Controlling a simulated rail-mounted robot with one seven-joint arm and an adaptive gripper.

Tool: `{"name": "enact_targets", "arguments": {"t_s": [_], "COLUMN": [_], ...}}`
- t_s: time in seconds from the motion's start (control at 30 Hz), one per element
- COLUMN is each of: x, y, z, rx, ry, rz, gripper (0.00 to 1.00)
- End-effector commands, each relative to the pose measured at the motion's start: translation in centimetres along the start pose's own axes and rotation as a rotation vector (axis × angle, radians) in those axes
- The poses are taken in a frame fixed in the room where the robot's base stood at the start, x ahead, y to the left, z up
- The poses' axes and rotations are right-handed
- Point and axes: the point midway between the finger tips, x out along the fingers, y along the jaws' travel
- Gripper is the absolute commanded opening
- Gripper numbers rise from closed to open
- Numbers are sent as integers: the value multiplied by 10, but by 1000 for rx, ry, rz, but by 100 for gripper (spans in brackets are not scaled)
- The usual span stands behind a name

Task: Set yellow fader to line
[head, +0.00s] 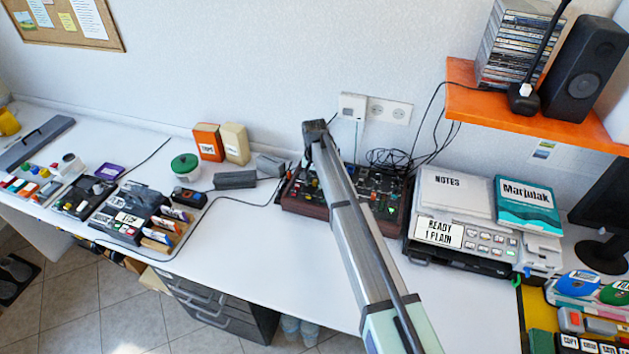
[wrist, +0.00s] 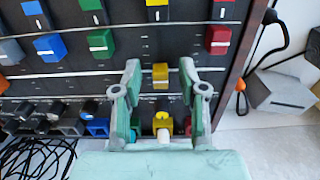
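The mixer panel (head: 395,207) stands on the desk against the wall in the head view, partly hidden behind my arm. In the wrist view its dark face (wrist: 75,87) carries coloured fader caps. A yellow fader cap (wrist: 160,73) lies between the tips of my gripper (wrist: 159,78), which is open with a gap on both sides of the cap. Another yellow cap (wrist: 157,11) sits further up, and a yellow knob (wrist: 162,121) shows lower between the fingers. I cannot tell which printed mark is the target line. My gripper is not clear in the head view.
A red cap (wrist: 218,40) and a green cap (wrist: 101,43) sit on either side of the fingers. Black cables (wrist: 38,155) lie at lower left. The printer-like box (head: 460,245) stands right of the mixer; the desk in front (head: 265,265) is clear.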

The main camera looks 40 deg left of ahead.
Motion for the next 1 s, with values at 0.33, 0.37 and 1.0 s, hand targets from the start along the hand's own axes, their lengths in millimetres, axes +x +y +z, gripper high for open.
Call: {"name": "enact_targets", "arguments": {"t_s": [0.33, 0.37, 1.0], "x": [-7, -9, -111], "y": [0, 0, 0], "z": [0, 0, 0], "rx": [0, 0, 0], "ry": [1, 1, 1], "rz": [-1, -1, 0], "gripper": [42, 42, 42]}}
